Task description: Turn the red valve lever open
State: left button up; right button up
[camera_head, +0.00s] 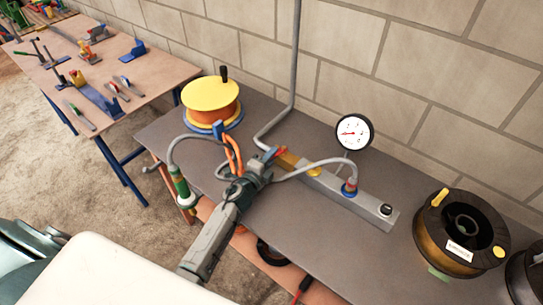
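A grey metal manifold block (378,211) lies on the dark bench against the wall. A small red piece (279,152), which looks like the valve lever, shows at the block's left end. My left gripper (265,163) reaches up from the lower middle, with its tip right beside the red piece. I cannot tell whether it touches it, or whether the fingers are open or shut. The gripper partly hides the lever's base. My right gripper is not in view.
A round pressure gauge (353,133) stands behind the block. A yellow-topped spool (211,94) is at the back left and a dark cable reel (460,232) at the right. Grey hoses loop around my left gripper. A tool table (150,72) stands at the far left.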

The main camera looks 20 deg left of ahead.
pick_arm(q)
jog(key=s, duration=0.3)
jog(key=s+a+b, duration=0.1)
jog(key=s, duration=0.6)
jog(key=shift+s+a, duration=0.3)
jog(key=shift+s, duration=0.1)
